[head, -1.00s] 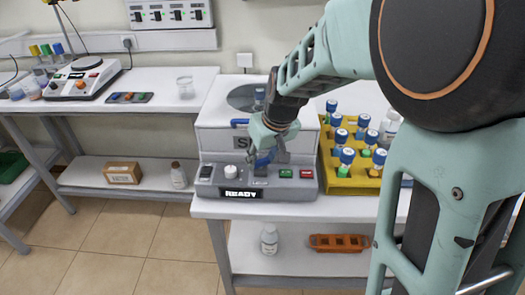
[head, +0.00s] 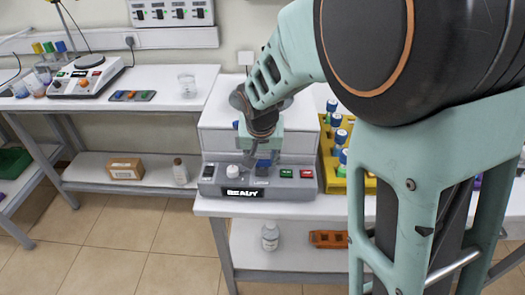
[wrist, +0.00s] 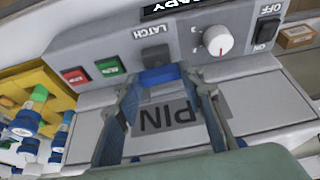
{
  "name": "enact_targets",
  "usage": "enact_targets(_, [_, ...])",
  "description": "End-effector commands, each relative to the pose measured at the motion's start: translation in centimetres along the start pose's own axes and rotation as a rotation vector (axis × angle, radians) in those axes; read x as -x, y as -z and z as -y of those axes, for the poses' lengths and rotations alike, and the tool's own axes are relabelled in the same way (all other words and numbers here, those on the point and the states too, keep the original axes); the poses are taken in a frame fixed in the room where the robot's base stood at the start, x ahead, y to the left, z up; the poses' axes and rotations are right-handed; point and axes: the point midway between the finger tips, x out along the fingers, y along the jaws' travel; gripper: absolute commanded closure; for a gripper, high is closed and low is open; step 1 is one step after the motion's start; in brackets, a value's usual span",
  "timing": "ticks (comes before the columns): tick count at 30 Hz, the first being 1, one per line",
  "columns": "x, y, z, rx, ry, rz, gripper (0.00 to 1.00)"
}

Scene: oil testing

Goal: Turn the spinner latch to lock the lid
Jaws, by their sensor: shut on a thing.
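The spinner (head: 214,140) is a white box-shaped machine with a grey front panel, on the middle table. Its lid (head: 222,108) is down, largely hidden behind my arm. A blue latch piece (wrist: 160,75) lies at the panel's back edge, beside the LATCH label and a dark grey catch. It also shows in the head view (head: 263,164). My gripper (wrist: 158,82) points down at the spinner front, its fingers on both sides of the blue piece and shut on it. Whether the latch is fully turned cannot be told. The SPIN label shows between my fingers.
The panel has a white knob (wrist: 217,40), a green button (wrist: 109,66), a red button (wrist: 76,77) and a READY display (head: 244,193). A yellow rack (head: 365,184) of blue-capped tubes stands close on the right. The left table has free room around a glass beaker (head: 187,85).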

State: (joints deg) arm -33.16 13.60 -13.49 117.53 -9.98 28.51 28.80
Motion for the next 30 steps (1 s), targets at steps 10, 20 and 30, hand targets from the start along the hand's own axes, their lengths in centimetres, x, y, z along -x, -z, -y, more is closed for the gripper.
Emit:
enact_targets(10, [0.02, 0.06, 0.08, -0.043, -0.016, -0.001, 0.88])
enact_targets(20, [0.03, 0.06, 0.06, -0.044, -0.016, -0.001, 0.59])
enact_targets(30, [0.01, 0.02, 0.05, -0.042, -0.016, 0.000, 0.46])
